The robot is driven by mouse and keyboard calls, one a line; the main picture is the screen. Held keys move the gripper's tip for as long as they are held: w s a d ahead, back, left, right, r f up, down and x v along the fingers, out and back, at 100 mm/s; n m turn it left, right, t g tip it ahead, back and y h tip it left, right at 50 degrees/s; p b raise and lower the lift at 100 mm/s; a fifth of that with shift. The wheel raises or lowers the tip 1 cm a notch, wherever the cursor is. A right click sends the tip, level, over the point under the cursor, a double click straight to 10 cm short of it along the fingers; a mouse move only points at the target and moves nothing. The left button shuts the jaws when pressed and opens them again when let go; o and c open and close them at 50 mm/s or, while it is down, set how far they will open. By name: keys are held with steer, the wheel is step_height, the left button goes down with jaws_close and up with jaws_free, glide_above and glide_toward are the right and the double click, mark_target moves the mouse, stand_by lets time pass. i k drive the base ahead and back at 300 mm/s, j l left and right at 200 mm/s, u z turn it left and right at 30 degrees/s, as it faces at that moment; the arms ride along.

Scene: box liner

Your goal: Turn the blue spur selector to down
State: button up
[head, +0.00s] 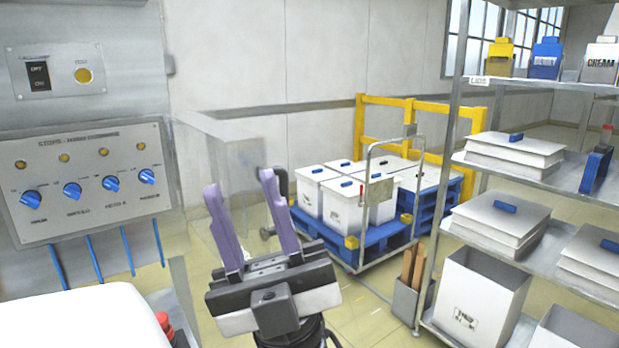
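A grey control panel (90,180) on the left wall carries a row of several blue knobs, each with a small round amber lamp above it. The leftmost knob (30,199), the two middle knobs (72,190) (110,183) and the rightmost knob (146,176) are all in plain view. The lettering is too blurred to tell which knob is the spur selector, and the pointer directions are unclear. My gripper (240,181) has two purple fingers pointing up, spread apart with nothing between them. In the picture it is right of the panel, touching nothing I can see.
A smaller box (55,72) with a black switch and yellow button is above the panel. Blue conduits (128,250) run down below it. A pale rounded object (85,318) fills the lower left. White bins on a blue cart (375,245) and a metal shelf rack (440,190) stand right.

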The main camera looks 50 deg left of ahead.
mark_target(32, 199)
steer(key=u, duration=0.85)
steer(key=i+l+u, duration=0.2)
steer(key=u, duration=1)
steer(key=i+l+u, duration=0.1)
steer(key=l+u, duration=0.55)
steer(key=u, duration=0.2)
steer(key=l+u, duration=0.2)
steer(key=l, duration=0.3)
steer(key=k+l+u, duration=0.2)
steer(key=l, duration=1.1)
